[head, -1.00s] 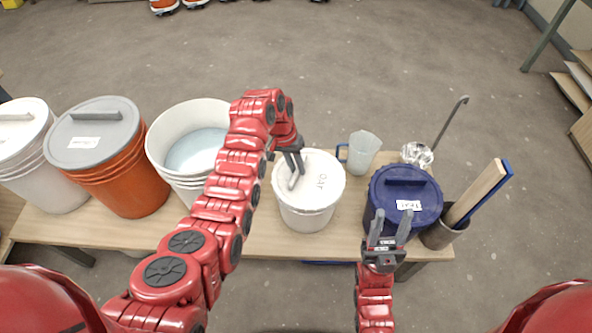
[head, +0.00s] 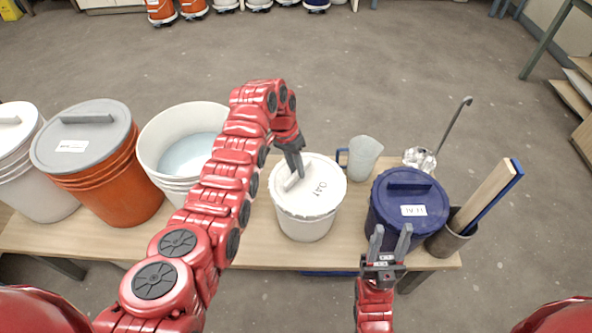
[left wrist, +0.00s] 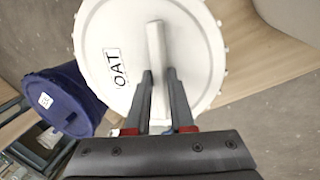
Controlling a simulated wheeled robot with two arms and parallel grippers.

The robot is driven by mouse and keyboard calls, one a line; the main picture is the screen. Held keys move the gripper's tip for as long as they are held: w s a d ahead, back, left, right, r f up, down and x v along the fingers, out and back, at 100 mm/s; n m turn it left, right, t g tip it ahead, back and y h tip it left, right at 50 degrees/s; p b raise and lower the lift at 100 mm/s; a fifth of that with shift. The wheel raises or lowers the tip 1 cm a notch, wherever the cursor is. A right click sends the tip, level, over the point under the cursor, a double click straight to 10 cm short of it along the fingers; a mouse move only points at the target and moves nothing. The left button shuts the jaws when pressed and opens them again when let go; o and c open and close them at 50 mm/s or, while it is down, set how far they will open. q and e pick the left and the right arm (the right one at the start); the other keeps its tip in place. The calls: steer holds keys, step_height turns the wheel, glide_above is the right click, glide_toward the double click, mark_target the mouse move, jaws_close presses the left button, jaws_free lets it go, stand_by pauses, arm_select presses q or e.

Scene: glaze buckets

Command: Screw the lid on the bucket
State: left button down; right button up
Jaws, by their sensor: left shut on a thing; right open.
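A white bucket (head: 304,228) stands upright on the wooden bench, with a white lid (head: 318,178) labelled OAT on its top. The lid also fills much of the left wrist view (left wrist: 195,50). My left gripper (head: 295,172) is shut on the bar handle of this lid; in the left wrist view its two fingers (left wrist: 158,92) lie on either side of the bar. Whether the lid is threaded tight cannot be told. My right gripper (head: 388,242) is open and empty, in front of the blue lidded bucket (head: 400,215).
An open white bucket (head: 165,140), an orange bucket with grey lid (head: 120,190) and a white lidded bucket (head: 30,185) stand left. Bare bench (head: 250,250) shows along the front.

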arm_select(q)
steer(key=shift+s+d+f, duration=0.15)
steer(key=shift+s, duration=0.05)
steer(key=c, duration=0.7)
jaws_free()
steer(key=shift+a, duration=0.2)
steer(key=shift+c, duration=1.2)
steer(key=shift+o, duration=1.3)
steer(key=shift+w, duration=0.1)
steer(key=shift+a, duration=0.1)
